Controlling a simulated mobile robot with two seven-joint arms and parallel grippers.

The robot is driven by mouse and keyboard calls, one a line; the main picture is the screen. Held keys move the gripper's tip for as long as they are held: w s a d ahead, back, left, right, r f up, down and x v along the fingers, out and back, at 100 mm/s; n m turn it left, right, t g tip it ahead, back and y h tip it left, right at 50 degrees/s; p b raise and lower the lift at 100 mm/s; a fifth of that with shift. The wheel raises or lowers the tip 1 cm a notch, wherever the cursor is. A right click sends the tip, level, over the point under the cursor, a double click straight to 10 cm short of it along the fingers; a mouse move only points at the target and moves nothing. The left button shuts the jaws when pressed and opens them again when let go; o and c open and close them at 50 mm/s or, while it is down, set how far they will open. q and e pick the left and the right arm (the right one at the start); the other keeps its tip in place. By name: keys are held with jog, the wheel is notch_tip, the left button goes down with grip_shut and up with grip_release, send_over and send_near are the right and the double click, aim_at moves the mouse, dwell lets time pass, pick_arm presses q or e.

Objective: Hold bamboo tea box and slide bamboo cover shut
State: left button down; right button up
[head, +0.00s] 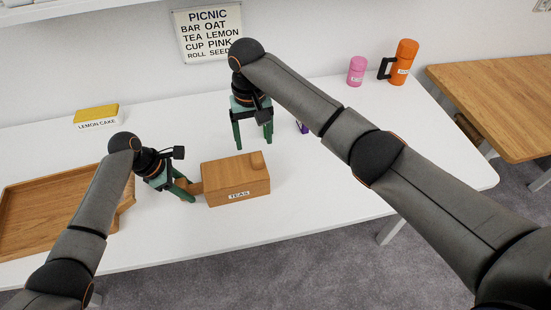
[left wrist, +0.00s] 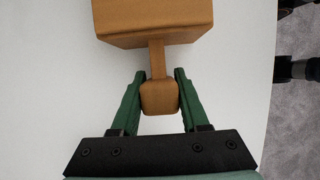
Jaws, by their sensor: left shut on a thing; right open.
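The bamboo tea box (head: 237,182), labelled TEAS, stands on the white table near its front edge. Its wooden top, the bamboo cover (head: 228,170), has a small raised or rounded patch near the right end; I cannot tell how far it is open. My left gripper (head: 190,190) is shut on the box's handle, a short wooden stem with a block-shaped end that shows between the fingers in the left wrist view (left wrist: 160,97). My right gripper (head: 253,143) is open and empty, pointing down behind the box, apart from it.
A wooden tray (head: 50,190) lies at the left. A yellow LEMON CAKE box (head: 97,116) is at the back left. A small purple thing (head: 303,128) is partly hidden beside my right gripper. A pink canister (head: 357,71) and orange flask (head: 404,62) stand back right. The table right of the box is clear.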

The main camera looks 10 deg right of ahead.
dwell(0.3)
pick_arm(q)
jog(key=shift+c, duration=1.6)
grip_release()
jog(key=v, duration=1.2)
jog(key=shift+s, duration=0.1)
